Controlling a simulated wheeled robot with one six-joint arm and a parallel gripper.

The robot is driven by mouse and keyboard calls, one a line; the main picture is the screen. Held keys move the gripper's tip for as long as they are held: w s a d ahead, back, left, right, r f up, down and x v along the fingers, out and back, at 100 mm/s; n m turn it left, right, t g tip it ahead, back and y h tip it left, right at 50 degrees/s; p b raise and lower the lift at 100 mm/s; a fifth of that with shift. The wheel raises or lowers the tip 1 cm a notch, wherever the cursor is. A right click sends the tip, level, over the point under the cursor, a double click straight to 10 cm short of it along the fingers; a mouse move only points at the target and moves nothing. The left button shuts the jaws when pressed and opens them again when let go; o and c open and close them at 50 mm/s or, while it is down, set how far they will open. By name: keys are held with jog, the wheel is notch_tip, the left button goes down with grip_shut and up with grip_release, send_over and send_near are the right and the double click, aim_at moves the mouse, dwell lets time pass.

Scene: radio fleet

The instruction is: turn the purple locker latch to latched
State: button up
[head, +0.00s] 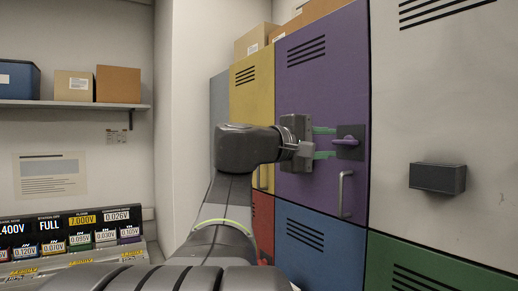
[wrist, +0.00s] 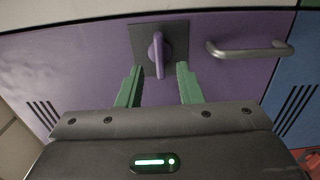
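The purple locker door (head: 317,96) is closed, with vent slots near its top. Its purple latch handle (head: 348,140) sits on a dark square plate (head: 350,153) and lies roughly horizontal in the head view. The latch handle also shows in the wrist view (wrist: 158,55), pointing toward my gripper. My gripper (head: 325,143) faces the latch with its two green fingers apart, one above and one below the handle's line. In the wrist view the gripper (wrist: 159,82) is open, and the handle's tip lies between the fingertips with clear space on both sides.
A metal pull handle (head: 345,193) is on the purple door below the latch. A dark box (head: 438,177) sticks out from the grey locker at right. Yellow (head: 254,88), blue (head: 305,245) and red lockers adjoin. A shelf with boxes (head: 75,105) and a display rack (head: 75,232) stand left.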

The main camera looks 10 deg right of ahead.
aim_at(341, 143)
jog(key=b+v, duration=0.2)
jog(key=v, duration=0.8)
dwell(0.4)
jog(key=p+x, duration=0.3)
jog(key=x, duration=1.1)
jog(key=shift+s+a, duration=0.1)
jog(key=shift+a, duration=0.05)
